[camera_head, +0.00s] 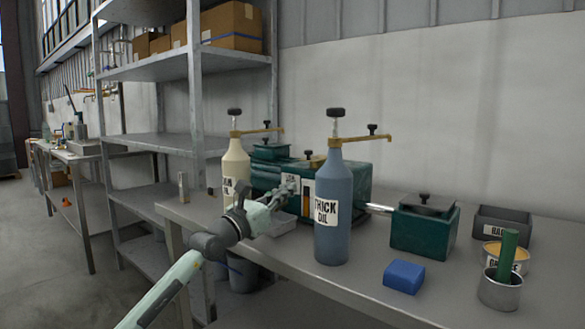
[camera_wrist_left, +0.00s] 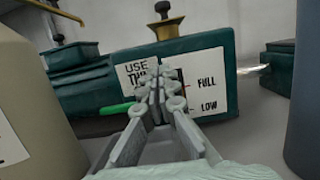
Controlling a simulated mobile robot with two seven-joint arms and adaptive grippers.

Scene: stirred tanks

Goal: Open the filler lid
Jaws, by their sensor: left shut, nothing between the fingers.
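The dark green tank (camera_head: 345,185) stands on the bench behind the two oil bottles. In the left wrist view the tank (camera_wrist_left: 100,92) carries a sign beginning "USE TH" and a gauge marked FULL and LOW (camera_wrist_left: 208,95). A brass filler neck (camera_wrist_left: 167,30) stands on its top, with a dark-knobbed lid (camera_wrist_left: 163,10) seated over it.
The blue THICK OIL bottle (camera_head: 333,200) stands right of my left gripper, the cream oil bottle (camera_head: 236,163) left. A smaller green box (camera_head: 425,230), blue block (camera_head: 404,276), grey tray (camera_head: 503,222) and metal cup (camera_head: 499,292) are further right. Metal shelving (camera_head: 165,140) stands left.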

